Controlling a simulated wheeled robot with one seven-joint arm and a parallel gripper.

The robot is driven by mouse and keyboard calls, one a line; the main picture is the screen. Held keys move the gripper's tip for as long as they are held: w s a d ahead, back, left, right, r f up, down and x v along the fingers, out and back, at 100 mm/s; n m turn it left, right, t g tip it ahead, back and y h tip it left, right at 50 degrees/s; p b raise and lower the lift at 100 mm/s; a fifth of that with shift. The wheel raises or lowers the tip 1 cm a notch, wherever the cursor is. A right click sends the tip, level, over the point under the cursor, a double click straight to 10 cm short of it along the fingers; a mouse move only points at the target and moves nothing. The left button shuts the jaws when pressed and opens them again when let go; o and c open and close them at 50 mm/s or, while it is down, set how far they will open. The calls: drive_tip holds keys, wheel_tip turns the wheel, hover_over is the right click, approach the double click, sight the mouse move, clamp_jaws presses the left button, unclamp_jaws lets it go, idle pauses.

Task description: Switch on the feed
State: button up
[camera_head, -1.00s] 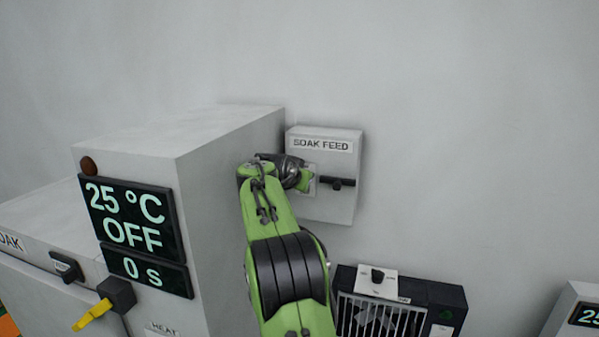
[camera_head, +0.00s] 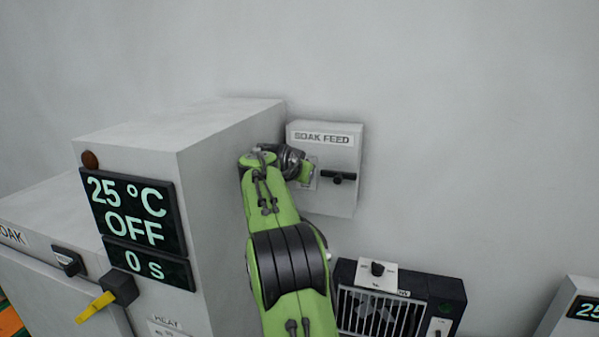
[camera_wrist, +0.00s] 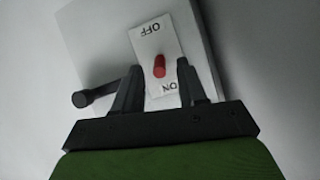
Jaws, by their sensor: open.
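The feed box (camera_head: 322,203), labelled SOAK FEED, hangs on the wall right of the large grey cabinet. A black handle (camera_head: 338,177) sticks out of its front; it also shows at the left in the wrist view (camera_wrist: 92,97). In the wrist view a white plate (camera_wrist: 146,42) on the box reads OFF at the top and ON at the bottom, both upside down. A short red lever (camera_wrist: 159,66) stands out of the plate. My gripper (camera_wrist: 158,68) is open, with one finger on each side of the red lever. I cannot tell whether either finger touches it.
The grey cabinet (camera_head: 225,150) stands close left of my arm. Its display (camera_head: 135,212) reads 25 °C, OFF, and 0 s below; a yellow-handled lever (camera_head: 97,306) sits under it. A black grilled unit (camera_head: 425,297) is below the box. The wall at right is clear.

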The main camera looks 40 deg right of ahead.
drive_tip(key=b+v, duration=0.1)
drive_tip(key=v, duration=1.4)
drive_tip(key=shift+s+a+r+b, duration=0.2)
drive_tip(key=shift+a+b, duration=0.1)
drive_tip(key=shift+b, duration=0.1)
drive_tip(key=s+a+f+n+y+b, duration=0.3)
drive_tip(key=s+a+f+n+y, duration=0.2)
drive_tip(key=s+a+f, duration=0.6)
drive_tip(key=s+a+f+n+y+b, duration=0.4)
drive_tip(key=s+a+f+n, duration=0.5)
drive_tip(key=a+f, duration=0.7)
drive_tip(key=s+f+y, duration=0.1)
drive_tip(key=s+f, duration=0.1)
drive_tip(key=s, duration=0.1)
drive_tip(key=shift+s+a+n+y, duration=0.3)
drive_tip(key=shift+a+y, duration=0.1)
drive_tip(key=shift+f, duration=0.1)
